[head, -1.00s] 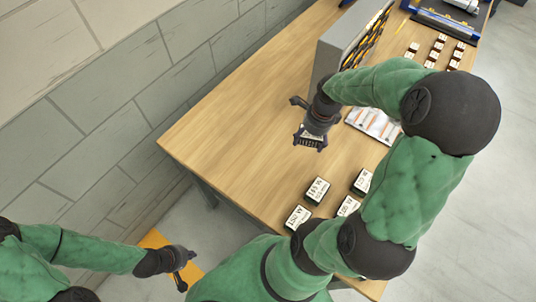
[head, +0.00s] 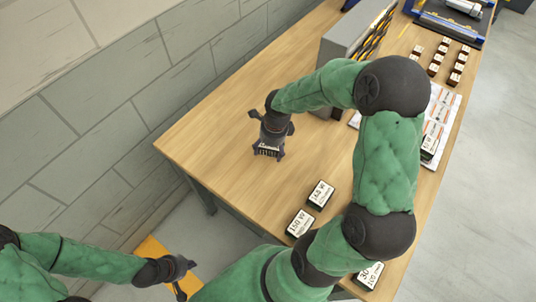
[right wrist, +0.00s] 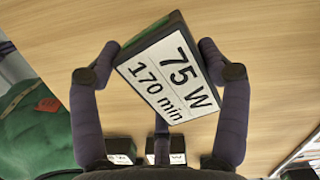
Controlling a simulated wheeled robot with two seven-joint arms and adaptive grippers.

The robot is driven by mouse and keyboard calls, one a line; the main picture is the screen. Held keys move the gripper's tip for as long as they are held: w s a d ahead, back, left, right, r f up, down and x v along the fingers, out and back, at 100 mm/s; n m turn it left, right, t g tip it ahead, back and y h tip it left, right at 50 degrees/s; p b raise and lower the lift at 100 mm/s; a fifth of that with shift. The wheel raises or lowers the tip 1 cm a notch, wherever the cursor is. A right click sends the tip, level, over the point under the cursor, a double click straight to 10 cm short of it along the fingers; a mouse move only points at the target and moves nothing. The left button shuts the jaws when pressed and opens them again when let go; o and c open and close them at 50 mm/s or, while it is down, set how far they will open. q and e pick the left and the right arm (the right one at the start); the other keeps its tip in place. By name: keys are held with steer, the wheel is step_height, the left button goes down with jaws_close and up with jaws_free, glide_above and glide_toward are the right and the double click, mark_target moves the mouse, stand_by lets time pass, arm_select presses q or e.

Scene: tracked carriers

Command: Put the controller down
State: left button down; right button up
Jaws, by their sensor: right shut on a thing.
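The controller, a dark box with a white label reading "75 W 170 min" (right wrist: 168,75), is between the fingers of my right gripper (right wrist: 158,72) in the right wrist view. The gripper is shut on its sides, and the box is turned at an angle. In the head view my right gripper (head: 268,150) is over the bare left part of the wooden table (head: 225,120). Whether the controller touches the tabletop is unclear. My left gripper (head: 182,277) is low at the left, off the table, too small to tell if open.
Labelled boxes, one (head: 320,193) and another (head: 299,223), stand near the table's front edge; my right arm hides others. A grey rack (head: 350,40), white sheet (head: 438,115), several small brown blocks (head: 437,62) and a blue-edged machine (head: 450,22) stand farther along. A wall borders the left.

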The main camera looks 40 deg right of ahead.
mark_target(268, 158)
steer(key=f, duration=0.2)
steer(key=f+b, duration=0.1)
steer(key=shift+w+a+f, duration=0.15)
steer(key=shift+w+f, duration=0.05)
steer(key=shift+f, duration=0.15)
steer(key=shift+r, duration=0.1)
steer(key=shift+f, duration=0.2)
steer(key=o, duration=1.4)
steer(key=shift+o, duration=0.2)
